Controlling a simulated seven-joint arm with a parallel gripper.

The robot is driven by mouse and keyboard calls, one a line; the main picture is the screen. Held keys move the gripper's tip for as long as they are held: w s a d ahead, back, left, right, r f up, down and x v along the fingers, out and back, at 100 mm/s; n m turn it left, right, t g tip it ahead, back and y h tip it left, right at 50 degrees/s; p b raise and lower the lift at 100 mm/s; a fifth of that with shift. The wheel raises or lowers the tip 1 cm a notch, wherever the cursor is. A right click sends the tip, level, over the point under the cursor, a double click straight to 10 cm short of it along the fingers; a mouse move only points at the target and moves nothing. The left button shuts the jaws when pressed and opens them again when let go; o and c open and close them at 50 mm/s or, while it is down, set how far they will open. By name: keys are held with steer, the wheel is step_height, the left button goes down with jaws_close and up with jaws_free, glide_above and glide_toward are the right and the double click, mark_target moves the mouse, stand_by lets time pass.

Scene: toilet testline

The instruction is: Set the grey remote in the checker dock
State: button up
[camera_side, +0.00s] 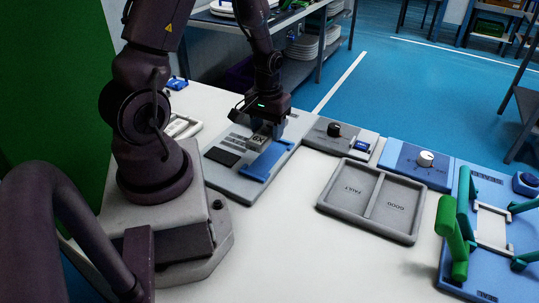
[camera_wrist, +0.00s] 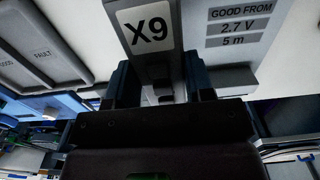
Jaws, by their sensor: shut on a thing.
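My gripper (camera_side: 265,122) points down over the grey checker panel (camera_side: 222,178) in the side view. It is shut on the grey remote (camera_side: 260,137), a small block with an X9 label. In the wrist view the remote (camera_wrist: 150,28) runs up from between the dark fingers (camera_wrist: 160,88). A blue dock-like piece (camera_side: 268,160) lies on the panel, just in front of the remote in the side view. I cannot tell whether the remote touches it. The fingers hide the remote's gripped end.
The panel has a black pad (camera_side: 228,157) and a "GOOD FROM 2.7 V 5 m" print (camera_wrist: 240,27). A FAULT/GOOD tray (camera_side: 366,231), a knob box (camera_side: 330,137), a blue knob unit (camera_side: 416,163) and a green-clamped blue fixture (camera_side: 484,275) stand right. The front table is clear.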

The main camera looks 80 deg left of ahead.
mark_target(268, 158)
steer(key=shift+f, duration=3.55)
steer(key=shift+f, duration=0.1)
steer(key=o, duration=1)
